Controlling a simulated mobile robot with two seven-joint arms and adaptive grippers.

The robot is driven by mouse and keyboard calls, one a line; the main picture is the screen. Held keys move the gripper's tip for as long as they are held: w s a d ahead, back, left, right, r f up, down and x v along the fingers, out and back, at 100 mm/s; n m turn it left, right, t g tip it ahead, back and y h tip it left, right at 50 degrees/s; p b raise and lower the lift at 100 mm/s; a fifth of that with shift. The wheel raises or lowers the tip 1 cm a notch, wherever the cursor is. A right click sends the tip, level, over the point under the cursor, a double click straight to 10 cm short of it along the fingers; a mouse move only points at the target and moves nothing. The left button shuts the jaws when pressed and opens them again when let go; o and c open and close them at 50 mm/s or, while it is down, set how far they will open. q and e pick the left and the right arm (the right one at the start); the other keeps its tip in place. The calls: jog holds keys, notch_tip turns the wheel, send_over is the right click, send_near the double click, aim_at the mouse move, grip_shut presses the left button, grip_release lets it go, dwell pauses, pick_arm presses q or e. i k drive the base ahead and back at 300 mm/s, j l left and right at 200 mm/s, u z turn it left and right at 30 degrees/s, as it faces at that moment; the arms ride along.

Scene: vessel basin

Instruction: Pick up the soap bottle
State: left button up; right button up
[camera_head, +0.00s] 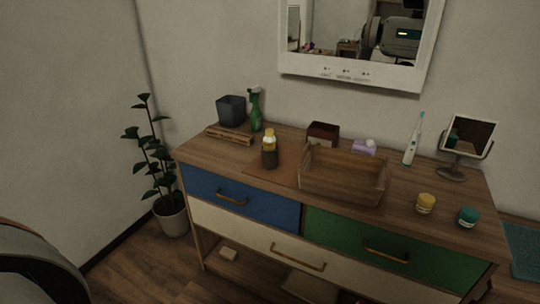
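A bottle with a dark body and a yellow upper part (269,152) stands upright on the wooden dresser (410,182), left of the middle. I take it for the soap bottle, but its label is too small to read. A green spray bottle (256,112) stands behind it and a little to the left. Neither of my grippers is in view. The yellow-topped bottle stands free, with nothing touching it from above.
A wooden tray (340,192) stands right of the bottle. Behind are a dark bin (231,110), a brown box (323,134), a toothbrush (413,140) and a small mirror (467,138). Yellow (426,204) and teal (468,218) jars stand front right. A plant (172,214) stands left.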

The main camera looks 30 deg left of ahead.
aim_at(269, 142)
jog(key=i+j, duration=0.1)
jog(key=j, duration=1)
jog(key=i+j, duration=0.15)
jog(key=j, duration=0.35)
jog(key=i+j, duration=0.1)
jog(key=j, duration=0.45)
